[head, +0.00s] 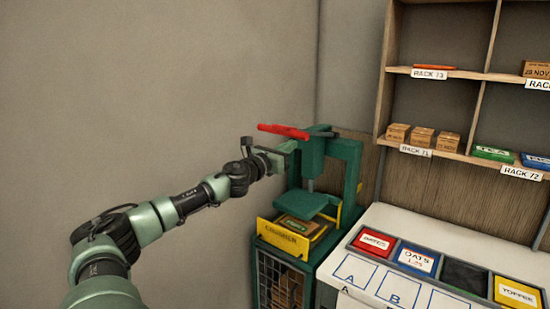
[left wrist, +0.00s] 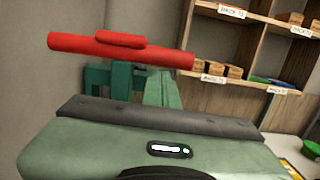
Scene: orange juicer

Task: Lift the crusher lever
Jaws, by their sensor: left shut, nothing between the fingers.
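The crusher (head: 349,160) is a green press standing against the wall in the head view. Its red lever (head: 283,131) sticks out to the left at the top, roughly level. My left gripper (head: 288,147) is shut and empty, just below the lever. In the left wrist view the red lever (left wrist: 120,50) crosses above my gripper's body. I cannot tell whether the gripper touches the lever. The green press plate (head: 307,204) hangs above a box (head: 298,224) in the yellow crusher tray (head: 283,235). My right gripper is not in view.
A white counter (head: 390,227) with lettered squares and coloured bins (head: 416,260) stands to the right. A wooden shelf rack (head: 440,76) with small boxes hangs at the upper right. A wire-fronted cabinet (head: 280,280) is below the crusher. The wall area on the left is clear.

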